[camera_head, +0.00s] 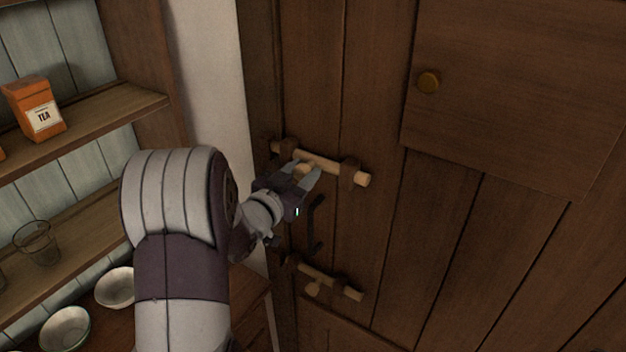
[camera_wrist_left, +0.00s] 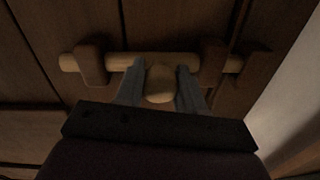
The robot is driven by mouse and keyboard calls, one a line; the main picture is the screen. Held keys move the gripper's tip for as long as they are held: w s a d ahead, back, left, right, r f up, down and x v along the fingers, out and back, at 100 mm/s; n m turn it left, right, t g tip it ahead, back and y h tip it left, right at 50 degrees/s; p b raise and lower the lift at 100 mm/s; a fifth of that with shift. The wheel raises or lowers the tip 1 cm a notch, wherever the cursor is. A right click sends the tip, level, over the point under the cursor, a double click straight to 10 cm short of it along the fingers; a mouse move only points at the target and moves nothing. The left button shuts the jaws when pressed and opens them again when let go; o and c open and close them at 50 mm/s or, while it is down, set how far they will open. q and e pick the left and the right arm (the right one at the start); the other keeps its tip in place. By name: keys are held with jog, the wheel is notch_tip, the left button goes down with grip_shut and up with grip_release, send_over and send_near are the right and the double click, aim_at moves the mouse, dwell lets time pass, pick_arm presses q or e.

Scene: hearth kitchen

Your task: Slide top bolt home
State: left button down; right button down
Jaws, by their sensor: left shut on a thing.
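The top bolt (camera_head: 327,163) is a pale wooden rod held in two dark brackets across the dark plank door, with a round knob (camera_wrist_left: 160,84) at its middle. My left gripper (camera_head: 306,169) is shut on this knob, one finger on each side; the wrist view shows both fingers (camera_wrist_left: 159,88) beside it. In the wrist view the rod passes through both brackets, and its right end shows a little beyond the right bracket, near a dark upright edge. My right gripper is not in view.
A lower bolt (camera_head: 330,282) with a knob and a dark curved handle (camera_head: 314,223) are below on the door. Shelves at left hold an orange tea box (camera_head: 34,107), a glass (camera_head: 37,242) and bowls (camera_head: 66,329).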

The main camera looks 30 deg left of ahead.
pick_arm(q)
jog(key=shift+w+a+r, duration=0.1)
jog(key=shift+a+r, duration=0.05)
jog(key=shift+a, duration=0.7)
jog(key=c, duration=0.7)
grip_release()
jog(key=shift+a, duration=0.3)
jog(key=shift+s+d, duration=0.1)
jog(key=shift+s, duration=0.1)
jog(key=s+b, duration=0.4)
jog(key=s, duration=0.8)
jog(key=shift+s+a, duration=0.25)
